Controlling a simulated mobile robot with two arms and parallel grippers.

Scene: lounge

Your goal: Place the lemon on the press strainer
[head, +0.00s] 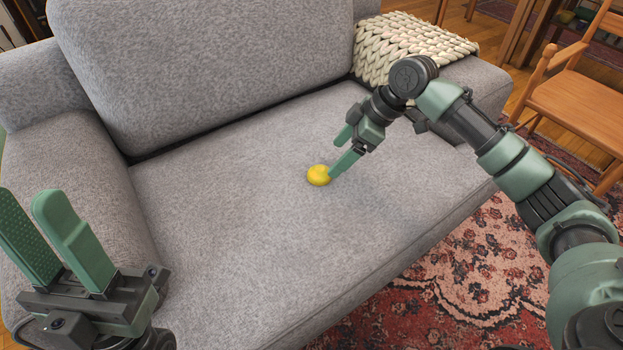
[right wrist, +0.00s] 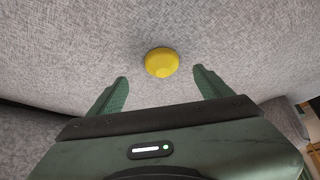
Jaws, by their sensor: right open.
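A yellow lemon (head: 318,175) lies on the seat of the grey sofa (head: 230,200). In the right wrist view the lemon (right wrist: 161,62) shows just beyond and between the two fingertips. My right gripper (head: 338,150) is open and empty, with one fingertip close beside the lemon in the head view. In the right wrist view the right gripper (right wrist: 160,85) has its fingers spread on either side. My left gripper (head: 42,210) is at the lower left, its two fingers apart with nothing between them. I see no press strainer in either view.
A cream knitted blanket (head: 405,45) lies over the sofa's right arm. The sofa back (head: 200,60) rises behind the seat. A wooden chair (head: 580,100) stands at the right, and a red patterned rug (head: 470,265) covers the floor in front. The seat around the lemon is clear.

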